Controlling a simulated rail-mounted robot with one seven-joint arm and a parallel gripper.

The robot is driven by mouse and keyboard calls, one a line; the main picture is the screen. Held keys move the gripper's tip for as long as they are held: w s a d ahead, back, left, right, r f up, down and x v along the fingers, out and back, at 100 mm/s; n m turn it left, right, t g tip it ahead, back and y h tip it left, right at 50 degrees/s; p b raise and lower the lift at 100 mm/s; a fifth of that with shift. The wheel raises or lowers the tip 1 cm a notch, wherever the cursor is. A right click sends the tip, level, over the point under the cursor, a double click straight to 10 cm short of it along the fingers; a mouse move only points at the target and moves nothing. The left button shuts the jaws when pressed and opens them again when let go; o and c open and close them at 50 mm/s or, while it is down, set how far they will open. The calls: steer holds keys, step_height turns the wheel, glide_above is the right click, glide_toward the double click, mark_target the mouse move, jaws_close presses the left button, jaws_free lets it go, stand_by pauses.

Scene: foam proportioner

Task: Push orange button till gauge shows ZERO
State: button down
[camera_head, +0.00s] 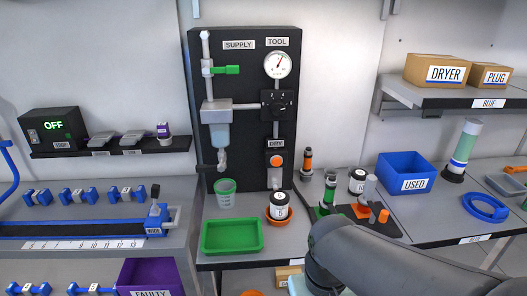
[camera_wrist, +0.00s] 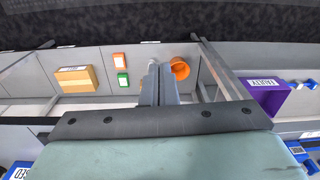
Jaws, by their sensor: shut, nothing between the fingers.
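The orange button (camera_head: 276,161) is on the black panel (camera_head: 240,110), below the DRY label. The round white gauge (camera_head: 278,65) is at the panel's top right, under the TOOL label. Its needle points up and slightly right; its figures are too small to read. My gripper (camera_wrist: 160,68) shows in the wrist view with its two fingers together, shut and empty. In the head view my arm comes in from the lower right and hides the gripper, below and well apart from the button. The wrist view shows neither the button nor the gauge.
A green tray (camera_head: 232,236), a green cup (camera_head: 225,192) and a black-and-white jar (camera_head: 279,206) stand below the panel. A blue USED bin (camera_head: 407,172) is at right. The wrist view shows an orange bowl (camera_wrist: 180,69) near my fingers and a cardboard box (camera_wrist: 76,79).

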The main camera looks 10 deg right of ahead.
mark_target(277, 162)
stand_by(0.3)
steer(key=w+a+r+m+t+y, duration=0.2)
steer(key=w+a+y, duration=0.15)
steer(key=w, duration=0.55)
steer(key=w+d+r+m+t+p, duration=0.1)
steer(key=w+m, duration=0.4)
steer(key=w, duration=0.6)
steer(key=w+d+r+m+t, duration=0.2)
steer(key=w+m+t, duration=0.2)
steer(key=w, duration=0.7)
steer(key=shift+w+d+r+m+t+p, duration=0.25)
steer(key=shift+r+m+t+p, duration=0.15)
steer(key=shift+t, duration=0.5)
steer(key=w+p, duration=0.3)
steer(key=w, duration=0.3)
steer(key=shift+w+r, duration=0.1)
steer(key=shift+w, duration=0.25)
steer(key=shift+w+d+p, duration=0.1)
steer(key=shift+w+p, duration=0.35)
steer(key=shift+w, duration=0.55)
